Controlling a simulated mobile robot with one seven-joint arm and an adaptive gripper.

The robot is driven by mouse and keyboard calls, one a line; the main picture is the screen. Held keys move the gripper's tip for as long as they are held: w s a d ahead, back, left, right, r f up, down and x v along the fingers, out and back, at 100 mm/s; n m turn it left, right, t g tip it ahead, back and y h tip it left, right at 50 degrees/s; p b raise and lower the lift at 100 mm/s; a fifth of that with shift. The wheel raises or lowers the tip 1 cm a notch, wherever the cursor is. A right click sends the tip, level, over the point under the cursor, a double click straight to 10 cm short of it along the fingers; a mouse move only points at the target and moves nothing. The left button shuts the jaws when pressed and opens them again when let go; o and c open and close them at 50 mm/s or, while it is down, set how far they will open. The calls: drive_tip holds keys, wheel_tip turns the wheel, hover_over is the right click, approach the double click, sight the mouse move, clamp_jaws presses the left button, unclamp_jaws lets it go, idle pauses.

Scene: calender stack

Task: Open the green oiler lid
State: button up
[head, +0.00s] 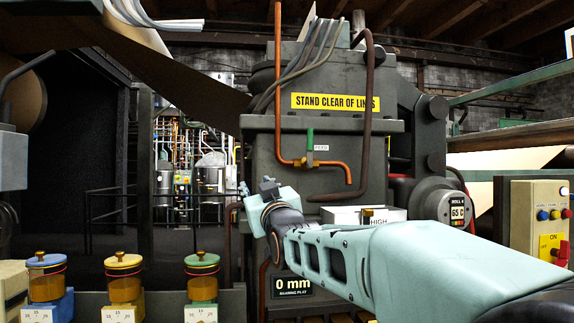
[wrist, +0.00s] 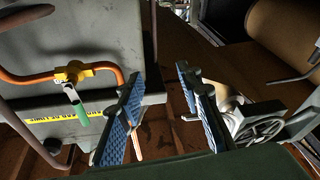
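The green oiler (head: 202,285) stands upright at the lower left of the head view, rightmost of three oilers. Its green lid (head: 202,260) sits flat on the amber jar, with a small brass knob on top. My gripper (head: 257,187) is above and to the right of it, well apart, in front of the grey machine. In the wrist view my gripper (wrist: 160,82) shows two blue-padded fingers spread wide with nothing between them. The green oiler cannot be made out in the wrist view.
A yellow-lidded oiler (head: 123,280) and a blue-lidded oiler (head: 47,278) stand to the left. A copper pipe with a green-handled valve (head: 310,140) is on the machine near my gripper; the valve also shows in the wrist view (wrist: 73,74). A control box (head: 538,220) stands right.

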drive_tip(key=d+r+t+h, duration=0.1)
drive_tip(key=d+r, duration=0.2)
drive_tip(key=r, duration=0.2)
drive_tip(key=shift+d, duration=0.2)
drive_tip(key=shift+d+r, duration=0.1)
